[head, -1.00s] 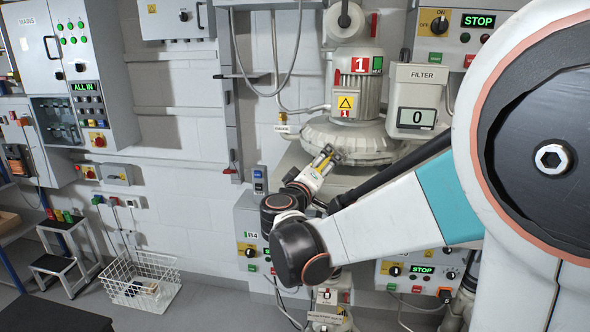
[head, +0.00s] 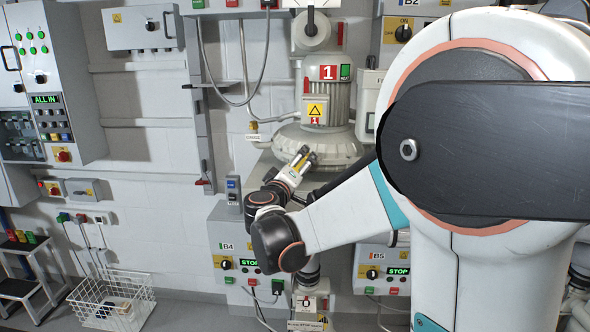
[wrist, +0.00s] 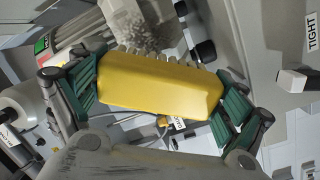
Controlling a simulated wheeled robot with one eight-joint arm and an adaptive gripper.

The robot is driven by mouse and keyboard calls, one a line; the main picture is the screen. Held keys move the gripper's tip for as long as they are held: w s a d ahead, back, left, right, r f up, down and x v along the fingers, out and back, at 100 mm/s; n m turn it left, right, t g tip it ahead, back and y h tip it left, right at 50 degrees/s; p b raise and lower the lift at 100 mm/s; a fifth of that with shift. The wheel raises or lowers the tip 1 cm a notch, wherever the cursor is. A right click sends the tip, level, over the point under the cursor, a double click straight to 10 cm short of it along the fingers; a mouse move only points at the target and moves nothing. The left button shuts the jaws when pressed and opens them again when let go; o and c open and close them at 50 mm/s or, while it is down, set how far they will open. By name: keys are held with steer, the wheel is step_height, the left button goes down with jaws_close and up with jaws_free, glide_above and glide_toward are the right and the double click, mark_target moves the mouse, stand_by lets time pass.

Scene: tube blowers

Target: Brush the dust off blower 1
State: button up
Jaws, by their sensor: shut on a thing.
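Blower 1 (head: 327,88), a grey ribbed motor on a wide round casing (head: 318,143), bears a red label "1" and a yellow warning sign in the head view. My gripper (head: 302,157) is just left of and in front of the casing. In the wrist view, my gripper's green fingers (wrist: 158,92) are shut on the two ends of a yellow brush (wrist: 165,85). Pale bristle tufts show along its far edge. Beyond them is a grey ribbed body with a rough, speckled grey patch (wrist: 140,35). I cannot tell whether the bristles touch it.
Control boxes B4 (head: 236,252) and B5 (head: 383,269) stand below the blower. A hanging cable loop (head: 238,98) is left of it. A white wire basket (head: 108,302) and a black step stool (head: 25,282) stand at the lower left. My upper arm hides the right side.

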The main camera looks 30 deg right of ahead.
steer(key=shift+x, duration=1.2)
stand_by(0.4)
steer(key=shift+s, duration=0.1)
steer(key=s+d, duration=0.5)
stand_by(0.8)
steer(key=shift+w, duration=0.1)
steer(key=shift+w+a, duration=2.5)
steer(key=shift+w, duration=0.05)
steer(key=shift+c, duration=0.3)
steer(key=shift+s+r+p, duration=0.1)
steer(key=shift+r+p, duration=0.3)
steer(key=shift+r, duration=0.35)
steer(key=s+d, duration=0.5)
steer(key=shift+d, duration=0.15)
